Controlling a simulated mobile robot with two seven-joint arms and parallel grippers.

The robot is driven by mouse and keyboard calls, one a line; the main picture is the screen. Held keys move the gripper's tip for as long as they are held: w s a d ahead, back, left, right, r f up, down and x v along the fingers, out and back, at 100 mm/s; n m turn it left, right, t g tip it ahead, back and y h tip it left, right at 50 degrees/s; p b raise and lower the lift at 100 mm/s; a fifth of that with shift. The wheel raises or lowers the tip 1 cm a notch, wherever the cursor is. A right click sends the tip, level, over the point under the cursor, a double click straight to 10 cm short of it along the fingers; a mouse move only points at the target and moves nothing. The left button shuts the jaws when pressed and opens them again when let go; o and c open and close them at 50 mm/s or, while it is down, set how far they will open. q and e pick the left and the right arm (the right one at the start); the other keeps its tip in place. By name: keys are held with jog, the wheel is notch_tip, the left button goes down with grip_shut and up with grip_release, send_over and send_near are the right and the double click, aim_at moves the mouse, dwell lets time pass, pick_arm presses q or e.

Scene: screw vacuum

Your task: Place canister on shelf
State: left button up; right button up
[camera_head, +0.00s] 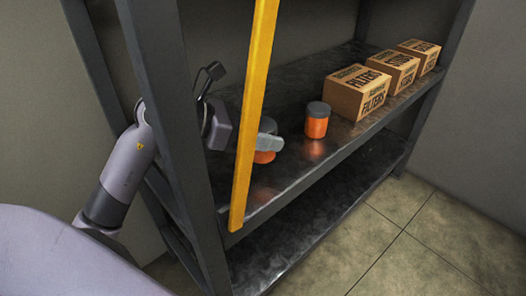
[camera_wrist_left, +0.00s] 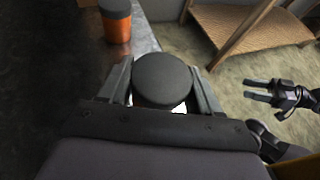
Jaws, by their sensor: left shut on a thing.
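My left gripper (camera_head: 268,143) reaches in from the left past the shelf's upright and is shut on an orange canister (camera_head: 264,157) with a dark lid. In the left wrist view that round lid (camera_wrist_left: 162,80) sits between the two fingers. The held canister is over the front part of the shelf board (camera_head: 345,140); its faint reflection lies apart below it, so it seems raised. A second orange canister (camera_head: 316,122) stands upright on the board, to the right. My right gripper (camera_wrist_left: 262,92) shows only in the left wrist view, empty with its fingers apart.
Several cardboard filter boxes (camera_head: 357,92) stand in a row toward the right end of the board. A yellow bar (camera_head: 250,120) crosses in front of the left gripper. A dark upright (camera_head: 170,120) stands at left. The lower shelf (camera_head: 330,200) looks empty.

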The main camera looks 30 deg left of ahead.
pick_arm(q)
notch_tip(320, 180, down, 4)
jog(key=shift+r+b, duration=0.2)
jog(key=shift+b, duration=0.45)
jog(key=shift+f, duration=0.1)
pick_arm(e)
jog(key=shift+w+a+f+y, duration=0.1)
jog(key=shift+w+a+y, duration=0.1)
jog(key=shift+a+y, duration=0.25)
pick_arm(q)
jog(key=shift+f, duration=0.2)
jog(key=o, duration=1.1)
jog(key=shift+r, duration=0.1)
pick_arm(e)
jog(key=shift+a, duration=0.15)
pick_arm(q)
jog(key=shift+r, duration=0.1)
